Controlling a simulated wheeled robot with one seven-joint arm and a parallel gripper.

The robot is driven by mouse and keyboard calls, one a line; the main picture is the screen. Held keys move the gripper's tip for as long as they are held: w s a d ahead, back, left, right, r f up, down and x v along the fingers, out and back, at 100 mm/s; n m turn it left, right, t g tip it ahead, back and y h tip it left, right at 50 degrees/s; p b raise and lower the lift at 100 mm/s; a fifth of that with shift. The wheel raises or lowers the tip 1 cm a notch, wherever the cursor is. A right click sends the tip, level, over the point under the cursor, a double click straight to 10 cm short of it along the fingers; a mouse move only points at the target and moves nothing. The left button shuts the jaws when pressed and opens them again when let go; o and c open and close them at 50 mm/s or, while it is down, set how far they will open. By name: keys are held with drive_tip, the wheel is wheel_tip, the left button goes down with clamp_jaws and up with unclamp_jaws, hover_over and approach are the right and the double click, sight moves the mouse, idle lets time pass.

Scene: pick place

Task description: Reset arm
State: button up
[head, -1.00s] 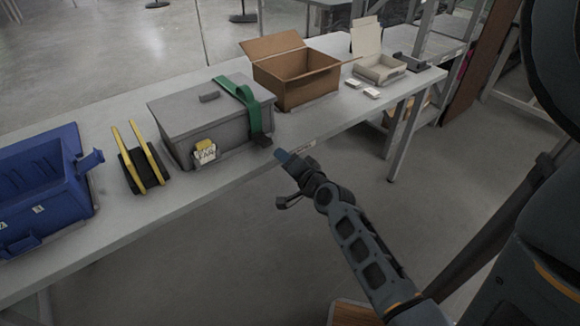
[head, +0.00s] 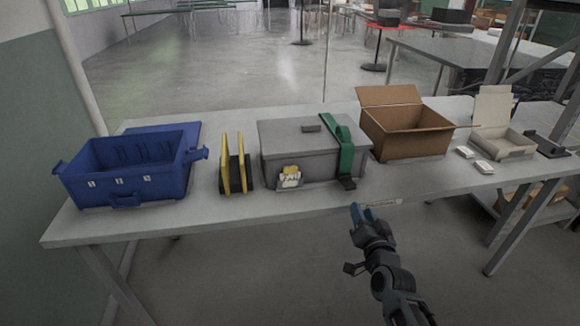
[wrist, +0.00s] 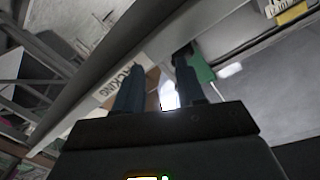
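My gripper (head: 362,213) is in front of the table's near edge, below and in front of the grey lidded box (head: 283,143) with the green strap (head: 343,150). In the wrist view my gripper (wrist: 160,85) shows two dark fingers set apart with nothing between them. The gripper is open and touches no object.
The grey table (head: 90,228) holds a blue crate (head: 125,190), a yellow and black item (head: 235,172), an open cardboard box (head: 405,135) and a small open white box (head: 505,150). Two small white items (head: 474,158) lie between the boxes. Floor in front is free.

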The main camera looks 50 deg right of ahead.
drive_tip(key=s+a+r+n+t+y, duration=0.1)
drive_tip(key=s+a+n+t+y, duration=0.2)
drive_tip(key=a, duration=0.8)
drive_tip(key=s+a+r+n+y, duration=0.1)
drive_tip(key=s+a+n+y, duration=0.3)
drive_tip(key=a, duration=0.8)
drive_tip(key=s+a+r+n+y, duration=0.6)
drive_tip(key=s+a+r+n, duration=0.3)
drive_tip(key=s+a+r, duration=0.2)
drive_tip(key=shift+s+a+r+t, duration=0.2)
drive_tip(key=shift+a+r+t, duration=0.1)
drive_tip(key=shift+a+r, duration=0.4)
drive_tip(key=shift+a+f, duration=0.1)
drive_tip(key=shift+f, duration=0.1)
